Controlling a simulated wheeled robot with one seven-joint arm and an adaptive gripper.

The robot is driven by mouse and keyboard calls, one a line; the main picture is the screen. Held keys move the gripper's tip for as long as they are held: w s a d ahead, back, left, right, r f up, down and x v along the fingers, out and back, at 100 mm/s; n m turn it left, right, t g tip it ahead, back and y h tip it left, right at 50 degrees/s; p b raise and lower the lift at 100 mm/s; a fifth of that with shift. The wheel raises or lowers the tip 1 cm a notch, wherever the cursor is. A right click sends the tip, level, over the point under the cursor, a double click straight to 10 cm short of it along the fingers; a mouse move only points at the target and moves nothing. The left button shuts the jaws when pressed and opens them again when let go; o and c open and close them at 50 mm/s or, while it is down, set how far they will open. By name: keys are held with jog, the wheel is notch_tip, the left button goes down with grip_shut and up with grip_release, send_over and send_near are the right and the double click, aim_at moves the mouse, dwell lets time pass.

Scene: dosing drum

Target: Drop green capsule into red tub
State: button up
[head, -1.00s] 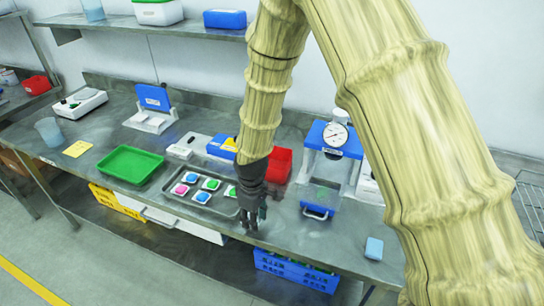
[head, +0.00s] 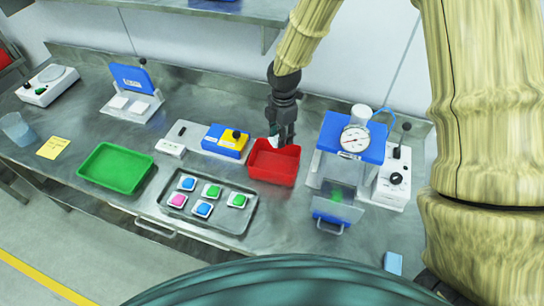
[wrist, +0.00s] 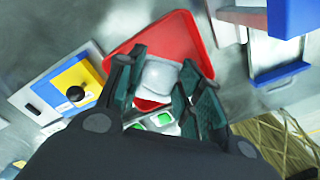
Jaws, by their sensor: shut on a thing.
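My gripper (head: 282,138) is over the back part of the red tub (head: 274,165) in the head view. In the wrist view my gripper (wrist: 160,88) is shut on a white piece (wrist: 158,78) held between its dark fingers; no green shows on this piece. The red tub (wrist: 190,38) lies behind and below the piece in the wrist view. Whether the fingers reach below the tub's rim is hard to tell. The grey tray (head: 243,226) holds white squares with coloured capsules, including a green capsule (head: 239,200) and another green one (head: 212,190).
A blue and yellow box (head: 226,140) stands left of the tub. A press with a dial gauge (head: 355,138) stands close on its right. A green tray (head: 116,168) lies farther left. The bench is clear between the green tray and the wall-side devices.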

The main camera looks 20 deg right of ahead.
jog(key=shift+s+d+f+b, duration=0.15)
jog(key=shift+s+f+b, duration=0.3)
jog(key=shift+s, duration=0.3)
jog(key=shift+s+f+b, duration=0.25)
jog(key=shift+b, duration=0.15)
jog(key=f, duration=0.1)
jog(key=w+f+b, duration=0.2)
jog(key=f, duration=0.1)
jog(key=shift+f, duration=0.1)
jog(key=shift+s, duration=0.4)
jog(key=o, duration=0.7)
jog(key=shift+w, duration=0.2)
jog(key=r, duration=1.2)
jog(key=shift+s+r, duration=0.2)
jog(key=shift+s, duration=0.05)
